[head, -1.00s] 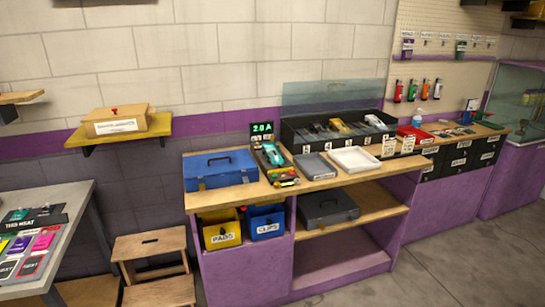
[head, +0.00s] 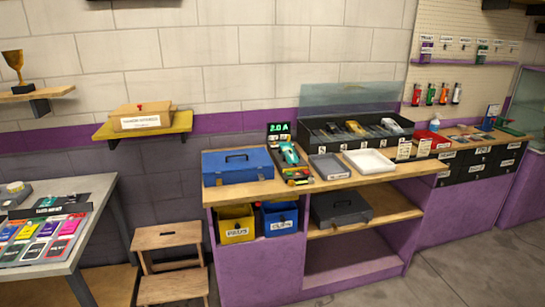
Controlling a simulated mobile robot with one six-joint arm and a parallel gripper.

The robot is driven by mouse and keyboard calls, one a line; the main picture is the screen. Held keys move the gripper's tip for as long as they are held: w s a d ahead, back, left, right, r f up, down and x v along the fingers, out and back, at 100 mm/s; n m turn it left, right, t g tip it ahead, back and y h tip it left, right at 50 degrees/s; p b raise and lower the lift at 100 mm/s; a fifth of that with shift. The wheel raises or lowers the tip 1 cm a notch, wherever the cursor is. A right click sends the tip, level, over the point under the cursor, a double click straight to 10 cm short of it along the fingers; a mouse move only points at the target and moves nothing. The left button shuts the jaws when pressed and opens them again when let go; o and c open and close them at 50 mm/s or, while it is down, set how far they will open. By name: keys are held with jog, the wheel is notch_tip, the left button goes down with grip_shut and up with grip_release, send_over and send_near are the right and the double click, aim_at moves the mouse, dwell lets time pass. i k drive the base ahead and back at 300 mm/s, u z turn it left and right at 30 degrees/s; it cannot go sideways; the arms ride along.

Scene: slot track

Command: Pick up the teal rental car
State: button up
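A teal car (head: 289,153) sits on a dark, narrow stand with colored parts on the wooden counter (head: 262,190), just right of a blue toolbox (head: 238,167). A small green display reading 2.0 A (head: 279,128) stands behind it. The car looks upright and nothing touches it from above. My gripper is not in view.
Right of the car are a grey case (head: 329,167), a white tray (head: 369,161) and a black slotted box (head: 320,133) holding several cars. A step stool (head: 168,238) and a grey table (head: 100,190) stand left. Open floor (head: 440,270) lies at lower right.

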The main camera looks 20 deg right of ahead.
aim_at(287, 151)
jog(key=z, duration=1.3)
jog(key=k, duration=0.1)
jog(key=u, duration=2.65)
jog(key=i, duration=0.6)
jog(key=z, duration=1.45)
jog(key=i, duration=0.25)
jog(key=u, duration=0.5)
